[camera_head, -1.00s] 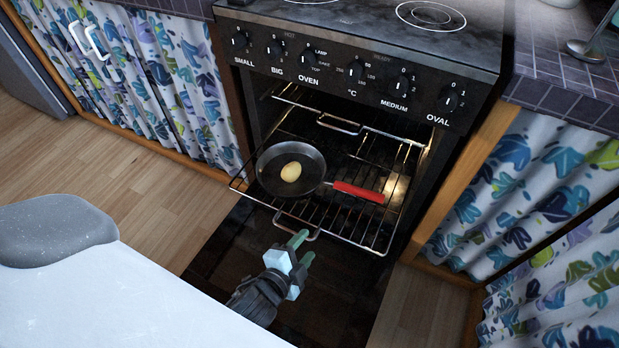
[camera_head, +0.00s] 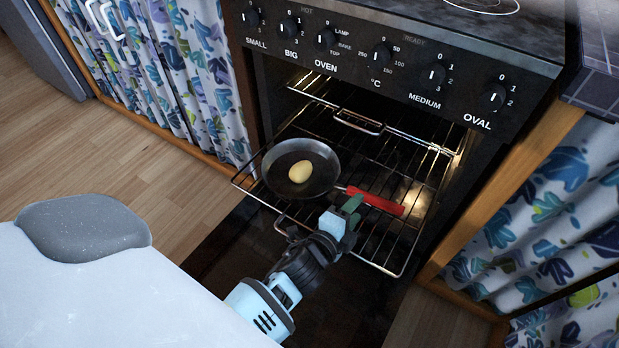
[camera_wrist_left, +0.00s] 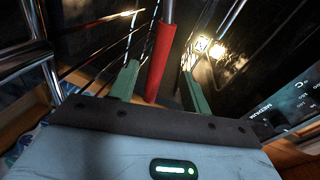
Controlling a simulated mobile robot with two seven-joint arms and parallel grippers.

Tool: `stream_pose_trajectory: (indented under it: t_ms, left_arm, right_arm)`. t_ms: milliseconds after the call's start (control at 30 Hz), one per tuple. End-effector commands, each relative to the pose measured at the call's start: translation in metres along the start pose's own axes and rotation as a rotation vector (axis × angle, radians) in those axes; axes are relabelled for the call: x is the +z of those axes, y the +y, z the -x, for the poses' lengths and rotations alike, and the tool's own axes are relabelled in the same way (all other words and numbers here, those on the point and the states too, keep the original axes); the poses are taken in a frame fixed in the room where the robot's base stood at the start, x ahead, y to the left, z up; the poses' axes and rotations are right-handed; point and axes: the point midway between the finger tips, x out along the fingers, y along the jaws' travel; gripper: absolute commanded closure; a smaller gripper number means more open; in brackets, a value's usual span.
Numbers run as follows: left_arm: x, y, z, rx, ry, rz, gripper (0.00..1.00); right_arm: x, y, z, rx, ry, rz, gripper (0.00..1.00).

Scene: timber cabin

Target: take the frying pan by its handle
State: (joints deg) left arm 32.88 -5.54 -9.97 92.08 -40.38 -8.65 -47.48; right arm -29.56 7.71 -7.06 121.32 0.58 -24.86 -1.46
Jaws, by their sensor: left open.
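The frying pan (camera_head: 318,181) is dark and round and sits on the pulled-out oven rack, with a pale yellow egg-shaped thing (camera_head: 300,172) in it. Its red handle (camera_head: 378,201) points right. My left gripper (camera_head: 350,207) is open at the near side of the handle, close to its pan end. In the left wrist view the red handle (camera_wrist_left: 160,62) runs between the two green fingers (camera_wrist_left: 157,85), nearer the left one. I cannot tell whether either finger touches it. My right gripper is not in view.
The wire oven rack (camera_head: 262,191) sticks out of the open oven, above the lowered dark door (camera_head: 225,250). The knob panel (camera_head: 400,75) overhangs behind. Curtained cabinets (camera_head: 190,70) stand on both sides. Wooden floor (camera_head: 130,150) lies free at left.

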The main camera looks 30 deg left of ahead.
Motion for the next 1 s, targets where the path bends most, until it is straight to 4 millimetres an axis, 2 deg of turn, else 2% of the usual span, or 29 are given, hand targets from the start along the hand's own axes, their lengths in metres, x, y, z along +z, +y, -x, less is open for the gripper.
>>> stream_pose_trajectory:
  t_ms: [167, 433, 767, 1000]
  left_arm:
    - [0.000, 0.001, -0.009, 0.000, 0.000, 0.000, 0.52]
    - [-0.001, 0.004, -0.045, 0.000, 0.000, 0.001, 0.52]
    - [-0.001, 0.002, -0.051, 0.000, 0.000, 0.001, 0.52]
    - [-0.001, 0.002, -0.051, 0.000, 0.000, 0.001, 0.81]
  right_arm:
    - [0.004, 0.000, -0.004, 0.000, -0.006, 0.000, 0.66]
    - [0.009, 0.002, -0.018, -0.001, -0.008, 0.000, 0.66]
    - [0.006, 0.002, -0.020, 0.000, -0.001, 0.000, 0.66]
    - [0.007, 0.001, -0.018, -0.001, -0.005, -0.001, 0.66]
